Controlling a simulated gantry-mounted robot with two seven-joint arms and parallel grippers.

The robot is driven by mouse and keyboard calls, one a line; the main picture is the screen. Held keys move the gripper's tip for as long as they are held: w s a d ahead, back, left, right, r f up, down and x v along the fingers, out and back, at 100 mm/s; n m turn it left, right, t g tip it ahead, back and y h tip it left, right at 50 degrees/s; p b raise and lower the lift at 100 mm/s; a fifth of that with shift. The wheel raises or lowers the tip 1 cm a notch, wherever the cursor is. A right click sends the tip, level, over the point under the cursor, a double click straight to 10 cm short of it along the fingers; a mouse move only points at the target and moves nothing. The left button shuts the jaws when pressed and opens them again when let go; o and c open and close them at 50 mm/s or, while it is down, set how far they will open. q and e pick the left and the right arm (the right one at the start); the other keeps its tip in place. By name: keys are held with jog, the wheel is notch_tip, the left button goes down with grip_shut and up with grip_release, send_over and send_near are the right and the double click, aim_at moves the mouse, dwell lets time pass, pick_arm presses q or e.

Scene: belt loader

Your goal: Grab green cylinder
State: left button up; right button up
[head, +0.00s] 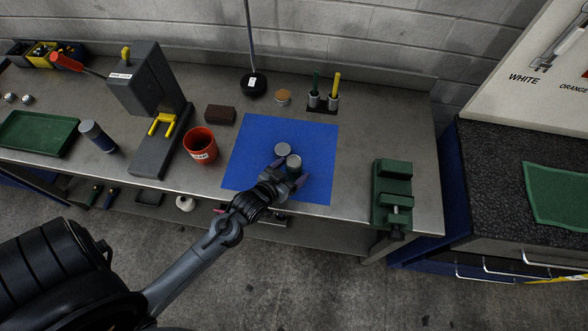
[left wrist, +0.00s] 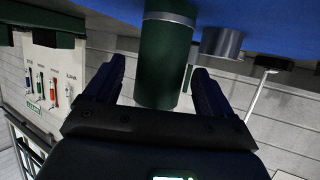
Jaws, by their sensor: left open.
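The green cylinder (head: 293,167) stands on the blue mat (head: 318,135) with its grey top showing in the head view. In the left wrist view, which is upside down, its dark green side (left wrist: 163,62) shows between my fingers. My left gripper (head: 287,175) is open at the front edge of the mat, with a finger on either side of the cylinder. I cannot tell whether the fingers touch it. A grey metal cylinder (head: 282,149) stands just behind the green one; it also shows in the left wrist view (left wrist: 221,42). My right gripper is not in view.
A red cup (head: 201,147) and a grey press (head: 150,90) with a yellow fork stand to the left. A green vise (head: 392,190) is at the right bench edge. A holder with markers (head: 322,103) is behind the mat. The mat's right part is clear.

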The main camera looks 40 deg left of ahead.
pick_arm(q)
jog(key=shift+x, duration=0.85)
jog(key=shift+f, duration=0.1)
jog(key=c, duration=1.4)
grip_shut()
jog(key=shift+r, duration=0.25)
